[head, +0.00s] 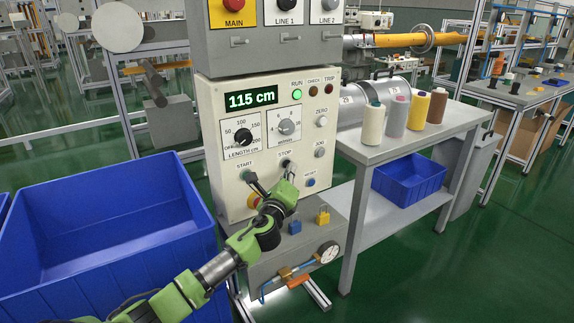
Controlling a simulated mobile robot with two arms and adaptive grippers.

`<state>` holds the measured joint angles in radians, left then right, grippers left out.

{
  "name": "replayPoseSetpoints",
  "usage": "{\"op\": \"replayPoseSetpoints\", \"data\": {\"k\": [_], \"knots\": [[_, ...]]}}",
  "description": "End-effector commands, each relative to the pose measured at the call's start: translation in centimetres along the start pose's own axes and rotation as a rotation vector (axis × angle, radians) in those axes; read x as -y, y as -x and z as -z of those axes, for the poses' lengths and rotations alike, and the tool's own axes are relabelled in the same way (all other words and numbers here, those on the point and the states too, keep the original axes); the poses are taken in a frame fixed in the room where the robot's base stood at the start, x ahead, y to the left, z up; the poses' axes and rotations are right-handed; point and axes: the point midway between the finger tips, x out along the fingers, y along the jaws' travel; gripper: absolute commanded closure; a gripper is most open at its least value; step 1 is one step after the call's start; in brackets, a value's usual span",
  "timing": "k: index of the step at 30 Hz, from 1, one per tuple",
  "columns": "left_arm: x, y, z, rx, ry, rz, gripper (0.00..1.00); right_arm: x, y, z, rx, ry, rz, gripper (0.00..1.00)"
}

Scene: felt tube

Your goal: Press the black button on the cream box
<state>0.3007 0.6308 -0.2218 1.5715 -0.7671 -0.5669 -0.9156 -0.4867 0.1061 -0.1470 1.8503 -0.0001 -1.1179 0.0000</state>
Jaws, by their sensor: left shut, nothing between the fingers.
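The cream box (213,150) stands at the middle, with a green display reading 115 cm. The black button (285,162) is the small dark round under the STOP label, mostly covered by my gripper. My left gripper (288,170) is shut and empty, with its tip up at the box's front below STOP. I cannot tell whether the tip touches the button. The area under START is partly covered by a dark part beside my gripper. My right gripper is not in view.
A white ZERO button (321,121), a grey JOG button (320,153) and a blue RESET button (310,182) sit to the right. A red and yellow knob (254,201) is partly hidden low on the box. A blue bin (100,245) stands left; a table (375,152) holds spools.

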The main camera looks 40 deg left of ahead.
Motion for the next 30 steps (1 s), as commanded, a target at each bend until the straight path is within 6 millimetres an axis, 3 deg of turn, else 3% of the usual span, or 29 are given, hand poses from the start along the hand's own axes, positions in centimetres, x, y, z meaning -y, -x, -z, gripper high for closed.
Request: {"op": "replayPoseSetpoints", "data": {"k": [30], "knots": [[-0.41,-0.61,-0.46,0.001,0.000,0.000,1.00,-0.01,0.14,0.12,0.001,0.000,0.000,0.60]]}}
